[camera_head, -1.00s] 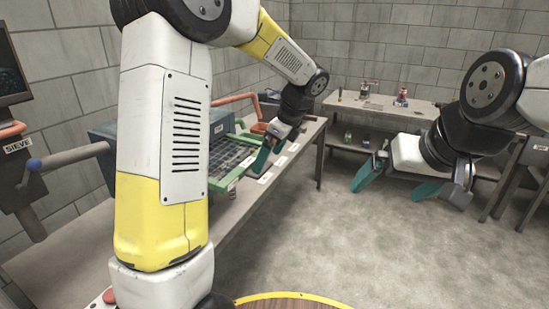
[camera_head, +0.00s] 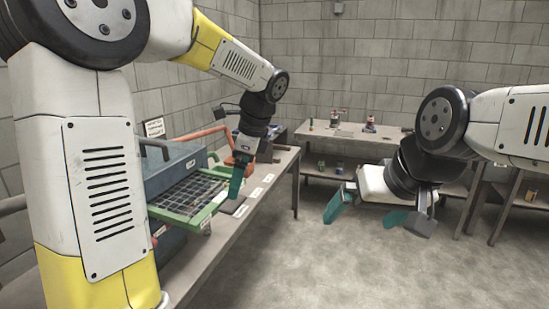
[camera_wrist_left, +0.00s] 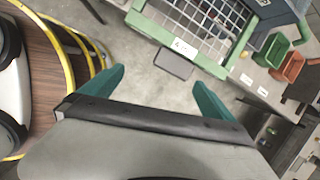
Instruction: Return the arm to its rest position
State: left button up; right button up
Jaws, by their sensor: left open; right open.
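My left arm comes in from the left in the head view. Its gripper (camera_head: 238,180) hangs with teal fingers pointing down, near the edge of the left table by the green mesh frame (camera_head: 188,200). The green mesh frame (camera_wrist_left: 232,60) lies beyond the fingertips there. My right gripper (camera_head: 368,212) is open and empty over the floor at the right of the head view, its teal fingers apart.
The left table (camera_head: 270,180) carries the blue-grey machine (camera_head: 172,165) with the mesh frame. Green and orange bins (camera_wrist_left: 289,66) show in the left wrist view. A back table (camera_head: 345,131) holds small items. The middle floor (camera_head: 285,265) is clear.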

pick_arm(q)
jog(key=s+a+n+t+h, duration=0.1)
jog(key=s+n+t+h, duration=0.1)
jog(key=s+n, duration=0.7)
jog(key=s+a+r+n+t+h, duration=0.1)
jog(key=s+a+n+t+h, duration=0.1)
jog(key=s+n, duration=0.6)
jog(key=shift+s+n+h, duration=0.4)
jog(key=shift+s+h, duration=0.4)
jog(key=shift+s, duration=0.1)
jog(key=shift+r, duration=0.1)
